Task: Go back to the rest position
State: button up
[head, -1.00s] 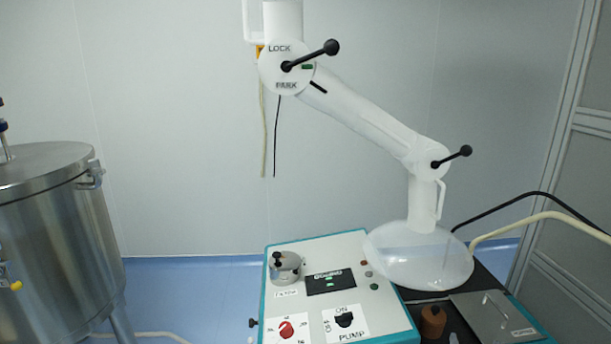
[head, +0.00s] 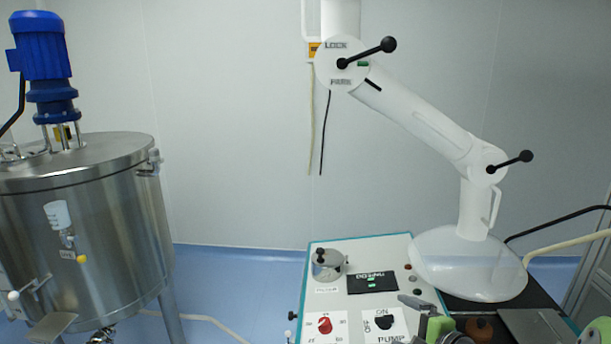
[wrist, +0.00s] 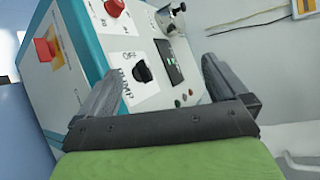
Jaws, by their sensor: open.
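My gripper (wrist: 161,68) is open in the wrist view, with its two grey fingers apart and nothing between them. Beyond the fingers is the control box (wrist: 128,62), with its black PUMP switch (wrist: 142,71), red knob (wrist: 115,7) and lit display (wrist: 168,60). In the head view, part of my gripper (head: 418,308) shows at the bottom edge, grey and green, in front of the box's lower right. The box's front panel (head: 345,262) shows there too. I cannot tell from these views whether the fingers touch the box.
A steel tank (head: 90,215) with a blue motor (head: 42,55) stands at the left. A white jointed extraction arm (head: 420,115) ends in a clear hood (head: 465,262) over a dark bench at the right. Blue floor (head: 235,280) shows between tank and box.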

jog(key=s+a+r+n+g, duration=0.2)
jog(key=s+a+n+g, duration=0.2)
jog(key=s+a+n, duration=0.3)
jog(key=s+r+n+g+h, duration=0.1)
jog(key=s+r+n+h, duration=0.2)
jog(key=s, duration=0.8)
jog(key=s+a+r+n+g+h+b, duration=0.1)
jog(key=s+n, duration=0.5)
jog(key=s, duration=0.6)
notch_tip(320, 180, up, 2)
jog(key=shift+a+n+g+h, duration=0.25)
jog(key=shift+g+h, duration=0.25)
jog(key=shift+h, duration=0.4)
